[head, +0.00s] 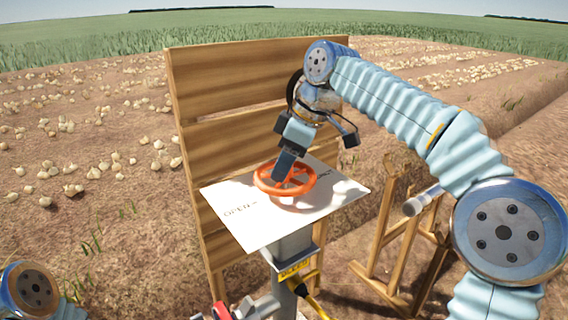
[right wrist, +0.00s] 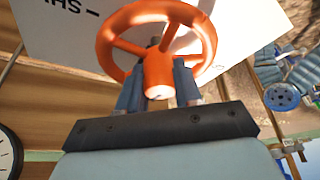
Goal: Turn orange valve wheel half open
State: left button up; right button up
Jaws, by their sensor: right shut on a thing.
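The orange valve wheel (head: 285,178) lies flat above a white plate (head: 245,215) marked "OPEN" on its left side. In the right wrist view, the wheel (right wrist: 157,47) shows its rim, spokes and hub. My right gripper (head: 283,165) reaches down onto the wheel from above. In the right wrist view, my right gripper (right wrist: 158,85) has one finger on each side of the wheel's hub and is shut on it. The gripper hides part of the wheel in the head view. My left gripper is out of view; only part of my left arm shows at the lower left.
A wooden plank panel (head: 235,80) stands behind the plate. A grey post (head: 292,245) with a yellow label carries the plate. A wooden stand (head: 385,240) is at the right. Red and yellow items (head: 235,310) are at the bottom. Onions lie across the soil.

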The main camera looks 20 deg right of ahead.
jog(key=shift+f+n, duration=0.2)
jog(key=shift+n, duration=0.2)
jog(key=o, duration=1)
jog(key=shift+d, duration=0.1)
jog(key=shift+o, duration=0.2)
jog(key=shift+r, duration=0.1)
jog(key=shift+r, duration=0.1)
jog(key=v, duration=0.7)
jog(key=shift+d+r, duration=0.1)
